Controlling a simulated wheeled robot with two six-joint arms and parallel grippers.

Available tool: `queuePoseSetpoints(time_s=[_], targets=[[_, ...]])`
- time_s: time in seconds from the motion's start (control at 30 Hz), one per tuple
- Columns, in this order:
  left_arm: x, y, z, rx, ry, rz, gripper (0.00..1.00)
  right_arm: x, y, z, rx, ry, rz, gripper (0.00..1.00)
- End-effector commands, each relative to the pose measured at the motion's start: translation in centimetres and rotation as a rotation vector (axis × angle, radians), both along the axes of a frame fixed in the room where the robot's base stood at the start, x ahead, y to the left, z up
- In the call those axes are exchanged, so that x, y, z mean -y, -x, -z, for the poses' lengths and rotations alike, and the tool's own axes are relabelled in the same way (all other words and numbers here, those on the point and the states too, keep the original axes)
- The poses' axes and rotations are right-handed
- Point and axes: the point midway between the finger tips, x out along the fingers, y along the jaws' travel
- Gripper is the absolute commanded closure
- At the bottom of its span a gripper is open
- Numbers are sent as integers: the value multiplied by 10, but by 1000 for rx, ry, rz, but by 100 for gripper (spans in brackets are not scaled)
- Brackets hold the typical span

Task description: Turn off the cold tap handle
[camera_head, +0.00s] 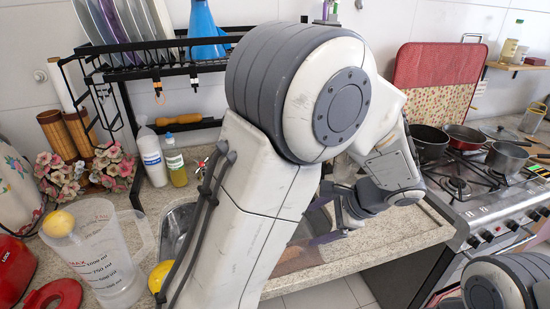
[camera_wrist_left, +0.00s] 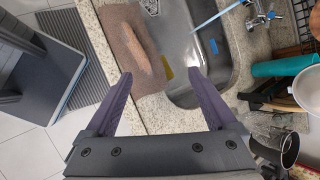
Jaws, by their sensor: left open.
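The tap (camera_wrist_left: 262,14) is at the upper right of the left wrist view, at the sink's edge, with a blue-marked handle (camera_wrist_left: 271,16). A thin blue streak (camera_wrist_left: 218,18) runs from near the tap over the steel sink (camera_wrist_left: 207,85); it looks like running water. My left gripper (camera_wrist_left: 160,74) is open and empty, above the counter edge beside the sink and apart from the tap. In the head view, my left gripper (camera_head: 338,217) shows partly beyond my arm, which hides the tap and most of the sink. My right gripper is out of view.
A brown board (camera_wrist_left: 130,45) with a long loaf-like item lies left of the sink. A teal cylinder (camera_wrist_left: 285,65) and dishes crowd the right. The head view shows a dish rack (camera_head: 165,68), a measuring jug (camera_head: 105,255) and a stove with pans (camera_head: 480,185).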

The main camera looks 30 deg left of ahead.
Motion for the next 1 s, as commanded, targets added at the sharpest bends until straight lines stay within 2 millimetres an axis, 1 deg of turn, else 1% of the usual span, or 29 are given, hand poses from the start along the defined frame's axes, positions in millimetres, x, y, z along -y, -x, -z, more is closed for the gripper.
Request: queuePoseSetpoints(time_s=[0.03,0.07,0.1,0.17,0.2,0.3,0.4,0.5,0.6,0.77,0.87,1.0], targets=[[-28,-30,12,-28,-112,22,10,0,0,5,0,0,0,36],[-44,-47,15,-40,-178,42,10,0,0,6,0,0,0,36],[-66,-69,20,-58,-266,69,10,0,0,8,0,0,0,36],[-97,-99,27,-85,-394,111,10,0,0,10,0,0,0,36],[-117,-118,33,-103,-475,137,10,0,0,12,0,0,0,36],[-160,-156,47,-145,-656,199,10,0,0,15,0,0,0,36],[-191,-182,60,-176,-796,250,10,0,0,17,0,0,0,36],[-211,-198,69,-195,-891,288,10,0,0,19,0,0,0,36],[-221,-206,74,-204,-942,311,10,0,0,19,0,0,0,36],[-235,-212,74,-206,-964,320,10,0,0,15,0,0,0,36],[-251,-215,73,-207,-963,318,10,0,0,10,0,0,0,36],[-277,-221,73,-207,-962,318,10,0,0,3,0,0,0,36]])
